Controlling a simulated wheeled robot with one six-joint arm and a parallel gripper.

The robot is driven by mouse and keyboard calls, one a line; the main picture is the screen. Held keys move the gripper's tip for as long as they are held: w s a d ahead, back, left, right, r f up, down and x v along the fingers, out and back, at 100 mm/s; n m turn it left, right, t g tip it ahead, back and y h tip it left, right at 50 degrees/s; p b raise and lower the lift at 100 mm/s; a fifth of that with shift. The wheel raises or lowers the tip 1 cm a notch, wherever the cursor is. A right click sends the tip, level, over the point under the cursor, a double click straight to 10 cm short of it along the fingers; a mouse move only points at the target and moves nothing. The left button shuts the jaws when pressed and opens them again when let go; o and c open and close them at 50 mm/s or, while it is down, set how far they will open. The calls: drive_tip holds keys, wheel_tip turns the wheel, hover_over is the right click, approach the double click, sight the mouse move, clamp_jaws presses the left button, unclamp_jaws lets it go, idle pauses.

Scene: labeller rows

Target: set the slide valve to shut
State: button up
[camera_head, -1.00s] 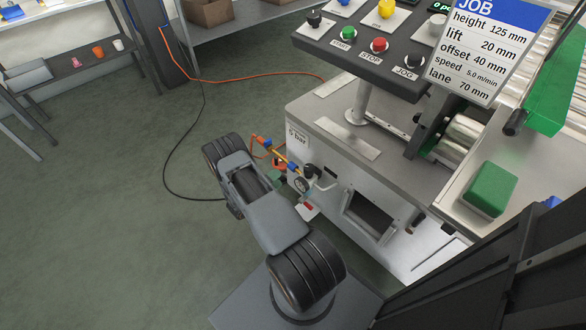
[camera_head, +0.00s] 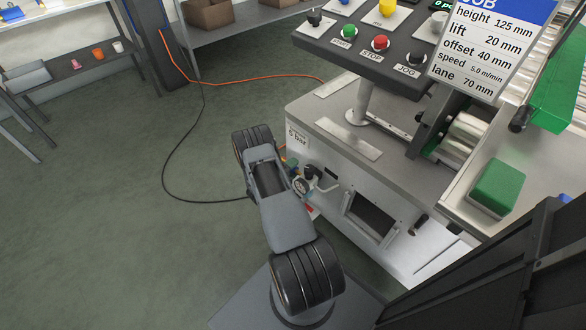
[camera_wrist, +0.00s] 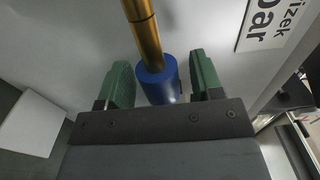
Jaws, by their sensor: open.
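The slide valve shows in the wrist view as a blue sleeve (camera_wrist: 157,85) around a brass pipe (camera_wrist: 144,32) on the pale machine wall. My gripper (camera_wrist: 161,63) is open, with its green-padded fingers on either side of the blue sleeve. A narrow gap shows on the right side; contact on the left is hard to tell. In the head view my arm hides most of the valve and the gripper. The sleeve's end stops and any shut marking are not visible.
A bar label (camera_wrist: 272,22) is right of the pipe. The control panel (camera_head: 372,58) overhangs above. Open floor (camera_head: 110,220) lies to the left.

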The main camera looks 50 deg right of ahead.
clamp_jaws()
drive_tip(key=shift+w+f+b, duration=0.2)
drive_tip(key=shift+w+b, duration=0.7)
drive_tip(key=shift+w, duration=0.25)
drive_tip(key=shift+w+r, duration=0.1)
drive_tip(key=shift+w, duration=0.2)
drive_tip(key=shift+d+r, duration=0.1)
drive_tip(key=shift+r, duration=0.05)
drive_tip(key=shift+c, duration=1.6)
unclamp_jaws()
drive_tip(key=shift+w, duration=0.1)
drive_tip(key=o, duration=0.3)
drive_tip(key=a+p, duration=0.1)
drive_tip(key=a, duration=0.3)
drive_tip(key=a+p, duration=0.1)
drive_tip(key=a, duration=0.8)
drive_tip(key=shift+w+a+p, duration=0.4)
